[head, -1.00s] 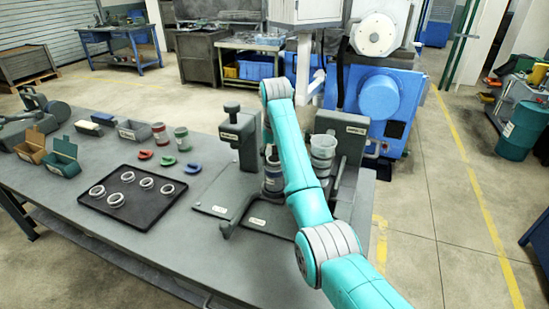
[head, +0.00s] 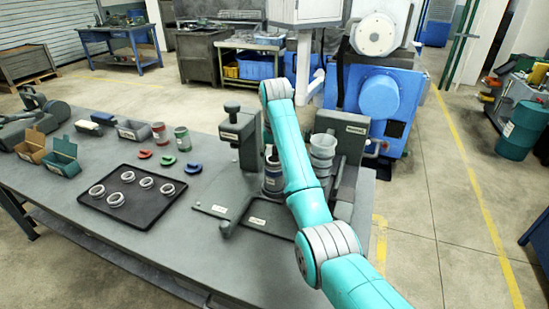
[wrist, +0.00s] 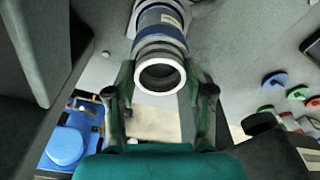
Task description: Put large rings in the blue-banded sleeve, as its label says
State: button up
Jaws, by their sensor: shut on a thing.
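The blue-banded sleeve (head: 272,183) stands on the bench fixture, partly hidden behind my arm in the head view. In the wrist view the sleeve (wrist: 160,30) shows its blue band and a pale label too small to read. My gripper (wrist: 160,76) has its fingers on either side of a bright metal ring (wrist: 160,88) and is shut on it. The ring lines up with the sleeve's end; I cannot tell whether it touches the sleeve. The head view hides the gripper behind my arm. Several rings (head: 115,199) lie apart on the black tray (head: 150,215).
A dark upright post (head: 240,135) stands left of the sleeve. A clear grey stacked cup-like holder (head: 322,155) and a dark upright block (head: 350,150) stand on the right. Red, green and blue pieces (head: 168,161) lie behind the tray. The bench's front left is clear.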

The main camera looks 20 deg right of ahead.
jog(key=o, duration=1.7)
jog(key=shift+c, duration=0.2)
